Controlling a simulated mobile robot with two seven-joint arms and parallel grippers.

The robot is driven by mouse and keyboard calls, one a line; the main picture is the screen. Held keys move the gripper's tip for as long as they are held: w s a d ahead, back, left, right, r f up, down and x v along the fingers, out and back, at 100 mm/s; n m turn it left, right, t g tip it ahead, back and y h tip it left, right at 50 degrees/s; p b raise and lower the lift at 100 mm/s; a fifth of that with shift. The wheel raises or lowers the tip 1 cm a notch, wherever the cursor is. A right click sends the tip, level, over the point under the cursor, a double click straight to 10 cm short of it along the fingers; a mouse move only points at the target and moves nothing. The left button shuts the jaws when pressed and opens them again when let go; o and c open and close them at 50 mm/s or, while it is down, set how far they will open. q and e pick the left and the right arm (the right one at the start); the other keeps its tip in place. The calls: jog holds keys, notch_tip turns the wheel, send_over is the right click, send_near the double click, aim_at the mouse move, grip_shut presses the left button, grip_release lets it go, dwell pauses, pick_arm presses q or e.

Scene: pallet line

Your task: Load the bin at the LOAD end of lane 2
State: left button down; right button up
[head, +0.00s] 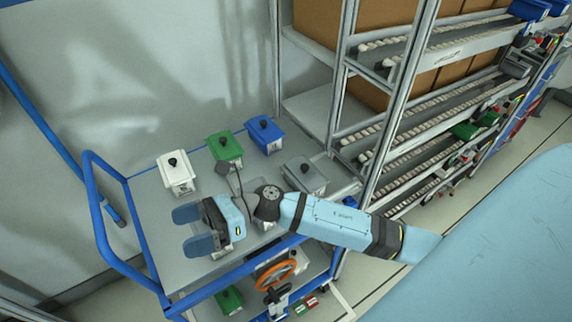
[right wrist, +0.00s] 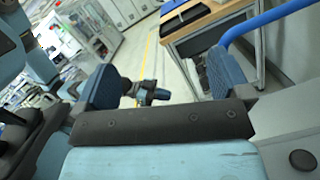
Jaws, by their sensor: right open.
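My right gripper (head: 194,229) is open and empty over the front left of the cart's grey top (head: 150,215). Its two blue pads also show, spread apart, in the right wrist view (right wrist: 165,82). On the cart stand a white bin (head: 178,177), a green bin (head: 226,152), a blue bin (head: 265,136) and a grey bin (head: 306,178), each with a black knob on its lid. Pale bin parts show beneath my gripper and forearm, mostly hidden. The flow rack's roller lanes (head: 420,105) are at the right; I cannot read which is lane 2.
The cart's blue handle rail (head: 100,215) stands at the left. The cart's lower shelf holds a green bin (head: 229,299) and an orange ring (head: 275,276). Rack uprights (head: 395,110) stand close to the cart's right side. Cardboard boxes (head: 320,22) fill the rack's back.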

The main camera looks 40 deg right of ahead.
jog(key=d+f+m+t+h, duration=0.45)
jog(key=m+t, duration=0.25)
jog(key=m, duration=0.8)
jog(key=d+f+m+t+h, duration=0.4)
jog(key=m+t+h, duration=0.25)
jog(key=m, duration=0.75)
jog(key=s+d+f+m+g+h+p, duration=0.3)
jog(key=s+d+f+m+g+h, duration=0.2)
jog(key=s+f+m, duration=0.5)
notch_tip(320, 180, down, 2)
jog(key=d+m, duration=0.1)
jog(key=m, duration=0.5)
jog(key=shift+s+m, duration=0.3)
jog(key=shift+f, duration=0.1)
